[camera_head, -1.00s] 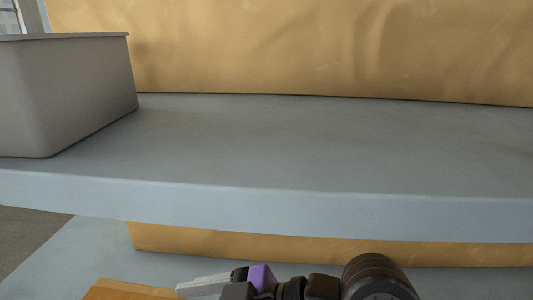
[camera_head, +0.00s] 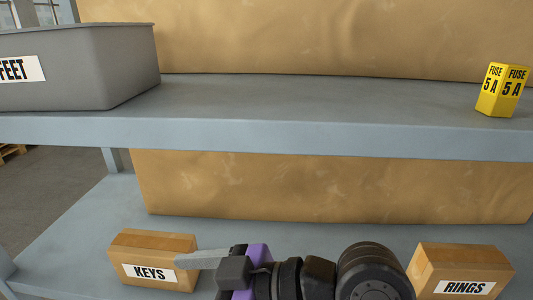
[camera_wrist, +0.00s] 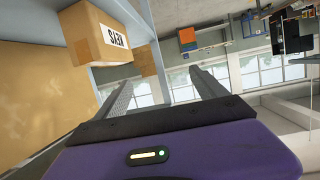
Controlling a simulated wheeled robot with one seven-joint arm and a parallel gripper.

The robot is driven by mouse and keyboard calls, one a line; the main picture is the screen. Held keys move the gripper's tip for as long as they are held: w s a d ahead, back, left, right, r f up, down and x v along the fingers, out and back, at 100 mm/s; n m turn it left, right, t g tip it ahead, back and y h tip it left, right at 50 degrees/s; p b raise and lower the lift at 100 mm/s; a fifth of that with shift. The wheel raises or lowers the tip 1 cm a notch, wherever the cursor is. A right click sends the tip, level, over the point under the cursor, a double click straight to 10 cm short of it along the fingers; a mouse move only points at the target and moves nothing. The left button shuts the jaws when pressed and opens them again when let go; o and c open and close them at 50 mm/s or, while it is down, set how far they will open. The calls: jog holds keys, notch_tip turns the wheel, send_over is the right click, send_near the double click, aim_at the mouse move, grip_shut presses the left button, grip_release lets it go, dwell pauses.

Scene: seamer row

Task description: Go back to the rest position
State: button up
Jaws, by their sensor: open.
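My gripper (camera_head: 200,258) shows at the bottom of the head view, its purple body in the middle and a grey finger pointing left, in front of the KEYS box. In the wrist view its two fingers (camera_wrist: 160,88) stand apart with nothing between them. The cardboard KEYS box (camera_head: 150,262) sits on the lower shelf and also shows upside down in the wrist view (camera_wrist: 95,35), up and left of the fingers. I cannot tell whether a finger touches it.
A grey bin (camera_head: 110,65) marked FEET and a yellow FUSE 5 A box (camera_head: 498,98) stand on the upper shelf (camera_head: 300,100). A RINGS box (camera_head: 463,262) sits at the lower right. The upper shelf between bin and fuse box is clear.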

jog(key=w+d+r+m+t, duration=0.1)
jog(key=w+d+m+t, duration=0.4)
jog(key=w+m+t, duration=0.3)
jog(key=s+d+f+m+t+h, duration=0.1)
jog(key=d+f+m+t+h, duration=0.1)
jog(key=d, duration=0.3)
jog(key=s+d+f+m+t+h, duration=0.1)
jog(key=d+f+m+t+h, duration=0.1)
jog(key=d, duration=0.3)
jog(key=s+d+f+m+t+h, duration=0.1)
jog(key=d+f+t+h, duration=0.2)
jog(key=d+f, duration=0.1)
jog(key=shift+s+d+f+m+h, duration=0.15)
jog(key=shift+d+f+m+h, duration=0.2)
jog(key=shift+d, duration=0.25)
jog(key=s+d+f+h, duration=0.2)
jog(key=s+d+f, duration=0.1)
jog(key=s, duration=0.6)
jog(key=s+d+f+m+g+h, duration=0.1)
jog(key=s+d+f, duration=0.3)
jog(key=s, duration=0.6)
jog(key=s+d+f+m+g+h, duration=0.1)
jog(key=s+d+f+h, duration=0.2)
jog(key=s, duration=0.6)
jog(key=shift+s+d+f, duration=0.2)
jog(key=shift+d+f, duration=0.1)
jog(key=shift+d, duration=0.6)
